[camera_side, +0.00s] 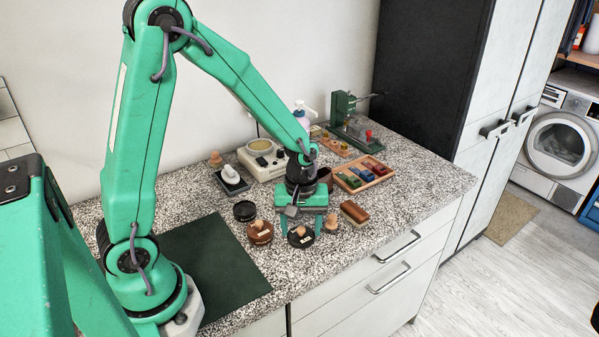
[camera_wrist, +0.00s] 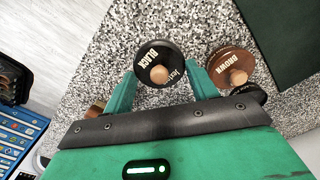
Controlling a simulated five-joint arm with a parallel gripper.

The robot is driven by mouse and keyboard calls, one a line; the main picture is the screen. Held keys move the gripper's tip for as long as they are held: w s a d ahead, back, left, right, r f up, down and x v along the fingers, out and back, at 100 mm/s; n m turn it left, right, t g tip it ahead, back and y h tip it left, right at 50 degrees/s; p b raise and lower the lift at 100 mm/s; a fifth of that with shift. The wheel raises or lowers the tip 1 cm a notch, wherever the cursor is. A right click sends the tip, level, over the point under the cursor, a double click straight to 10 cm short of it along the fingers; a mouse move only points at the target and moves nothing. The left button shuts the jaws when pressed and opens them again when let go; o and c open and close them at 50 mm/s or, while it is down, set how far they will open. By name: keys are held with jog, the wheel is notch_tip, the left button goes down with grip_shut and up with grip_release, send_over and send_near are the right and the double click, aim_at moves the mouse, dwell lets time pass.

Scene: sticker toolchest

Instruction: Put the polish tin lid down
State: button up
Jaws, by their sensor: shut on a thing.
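The black polish tin lid (camera_side: 301,241), with a wooden knob and the word BLACK on its top, is between the fingers of my gripper (camera_side: 302,231). In the wrist view the lid (camera_wrist: 152,57) lies level between the fingertips of my gripper (camera_wrist: 159,74), knob toward the camera. The gripper is shut on the lid's sides. The lid is at or just above the speckled counter; I cannot tell if it touches. A black round tin (camera_side: 244,211) stands to the left and behind, partly hidden in the wrist view.
A brown tin with a knobbed lid (camera_side: 260,233) stands just left of the held lid. A wooden-backed brush (camera_side: 354,212) is at the right. A dark green mat (camera_side: 215,265) lies at the left. A wooden tray (camera_side: 380,180) is behind. The counter in front is clear.

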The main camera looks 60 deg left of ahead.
aim_at(301, 237)
jog(key=shift+f, duration=1.9)
jog(key=shift+f, duration=0.15)
jog(key=o, duration=0.9)
jog(key=shift+o, duration=0.2)
notch_tip(301, 237, up, 12)
jog(key=shift+f, duration=0.25)
jog(key=shift+r, duration=0.4)
jog(key=shift+r, duration=0.1)
